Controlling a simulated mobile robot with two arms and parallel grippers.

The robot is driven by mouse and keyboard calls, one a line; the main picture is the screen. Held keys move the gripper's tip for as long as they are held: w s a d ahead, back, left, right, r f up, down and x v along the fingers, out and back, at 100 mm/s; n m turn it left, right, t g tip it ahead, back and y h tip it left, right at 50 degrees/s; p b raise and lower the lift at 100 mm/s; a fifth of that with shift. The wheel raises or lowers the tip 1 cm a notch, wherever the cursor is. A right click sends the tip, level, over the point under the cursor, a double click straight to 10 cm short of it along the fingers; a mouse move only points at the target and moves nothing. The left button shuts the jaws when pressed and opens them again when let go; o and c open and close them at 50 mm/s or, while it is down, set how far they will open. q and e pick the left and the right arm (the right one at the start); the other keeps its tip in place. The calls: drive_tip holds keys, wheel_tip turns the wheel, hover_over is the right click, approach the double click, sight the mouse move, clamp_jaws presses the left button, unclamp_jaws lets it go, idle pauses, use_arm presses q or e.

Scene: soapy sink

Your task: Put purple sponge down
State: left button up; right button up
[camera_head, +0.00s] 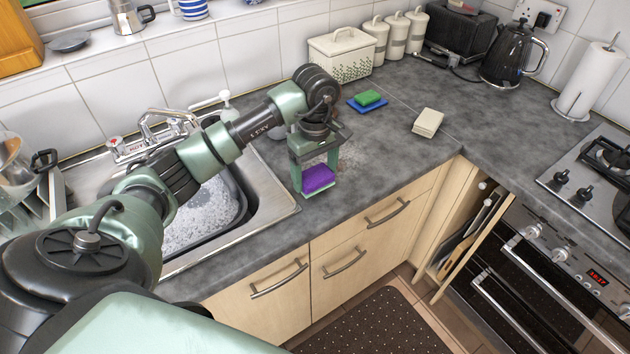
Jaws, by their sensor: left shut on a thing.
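My left gripper (317,180) points down over the grey worktop (390,150), just right of the sink (285,212). It is shut on the purple sponge (318,178), which sits between its fingers. The sponge is at or close to the worktop surface; I cannot tell whether it touches. The sink holds soapy foam (205,215). My right gripper is not in view.
A green sponge (367,98) lies on a blue one (369,105) behind the gripper. A cream block (428,122) lies further right. A bread bin (341,55), canisters (396,35) and a black kettle (514,54) stand along the wall. The worktop right of the gripper is clear.

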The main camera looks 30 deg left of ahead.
sight(315, 175)
use_arm(q)
wheel_tip(315, 175, down, 3)
drive_tip(key=shift+s+f+p, duration=0.1)
drive_tip(key=shift+f+p, duration=0.05)
drive_tip(key=shift+p, duration=0.3)
drive_tip(key=shift+f, duration=0.3)
drive_tip(key=o, duration=1.3)
drive_tip(key=shift+r, duration=0.45)
wheel_tip(315, 175, up, 11)
drive_tip(key=b, duration=0.3)
drive_tip(key=shift+f, duration=0.1)
drive_tip(key=shift+r, duration=0.35)
